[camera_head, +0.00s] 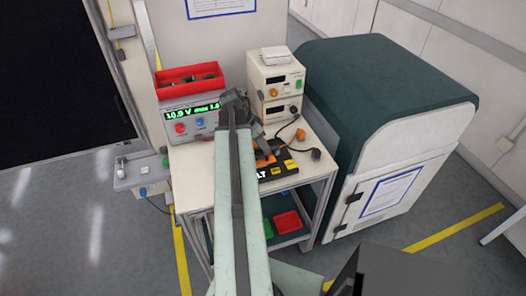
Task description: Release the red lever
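I cannot make out a red lever in the head camera view; my arm hides part of the trolley top. My gripper (235,100) is at the far end of my pale green arm, beside the grey power supply and in front of the white instruments. Its fingers are too small and dark to tell whether they are open or shut, or hold anything.
The trolley (190,182) carries a power supply (190,122) under a red bin (188,82), white instruments (276,82), and an orange-and-black item (265,160). A green-topped cabinet (385,85) stands close on the right. Floor is clear at left.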

